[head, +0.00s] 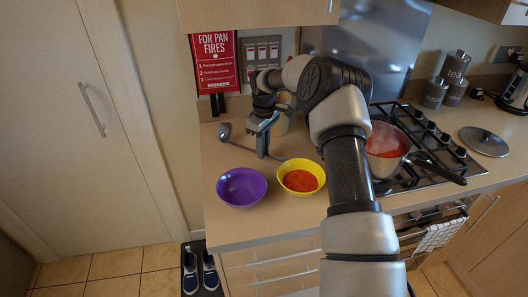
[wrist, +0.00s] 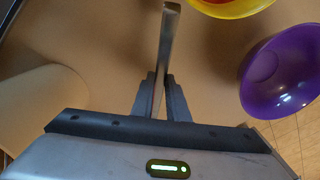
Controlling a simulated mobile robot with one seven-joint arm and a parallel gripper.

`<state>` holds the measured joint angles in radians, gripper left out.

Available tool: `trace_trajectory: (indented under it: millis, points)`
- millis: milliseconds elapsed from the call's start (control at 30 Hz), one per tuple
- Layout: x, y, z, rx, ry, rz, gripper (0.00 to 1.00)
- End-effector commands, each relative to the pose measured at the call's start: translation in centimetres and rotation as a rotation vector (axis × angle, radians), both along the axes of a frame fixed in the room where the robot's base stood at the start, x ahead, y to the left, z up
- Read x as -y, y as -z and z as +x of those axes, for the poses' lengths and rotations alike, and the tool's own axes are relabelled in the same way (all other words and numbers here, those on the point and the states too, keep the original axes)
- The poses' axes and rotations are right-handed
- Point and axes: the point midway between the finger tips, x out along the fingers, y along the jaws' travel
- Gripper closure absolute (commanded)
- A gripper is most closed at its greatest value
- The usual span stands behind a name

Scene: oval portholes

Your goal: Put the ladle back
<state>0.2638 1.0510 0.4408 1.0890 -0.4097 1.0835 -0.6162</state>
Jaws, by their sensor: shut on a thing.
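The ladle (head: 224,131) is grey, with its round bowl at the left rear of the counter and its thin handle running right toward the yellow bowl. My gripper (head: 262,150) points down over the counter and is shut on the ladle's handle. In the wrist view the grey handle (wrist: 165,42) comes out between the fingers of my gripper (wrist: 161,82); the ladle's bowl is out of sight there. I cannot tell whether the ladle touches the counter. A beige cylindrical container (head: 283,122) stands behind my gripper, partly hidden; it also seems to show in the wrist view (wrist: 38,105).
A purple bowl (head: 241,187) and a yellow bowl (head: 301,178) with red food stand at the counter's front. A pan of red sauce (head: 388,147) sits on the hob at right, its handle jutting forward. A lid (head: 483,141) lies farther right.

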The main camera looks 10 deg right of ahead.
Motion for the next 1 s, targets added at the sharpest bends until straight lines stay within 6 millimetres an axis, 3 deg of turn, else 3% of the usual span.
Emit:
trace_trajectory:
  millis: [100,467,500,600,1000]
  points:
    - [0.3,1.7,-0.1,-0.002,0.0,0.002,1.0]
    - [0.3,1.8,0.0,-0.001,0.0,0.001,1.0]
    - [0.4,1.9,0.0,-0.001,0.001,0.001,0.85]
    - [0.3,1.8,0.0,-0.001,0.001,0.001,0.68]
    - [0.4,0.9,0.0,0.001,0.001,0.0,0.68]
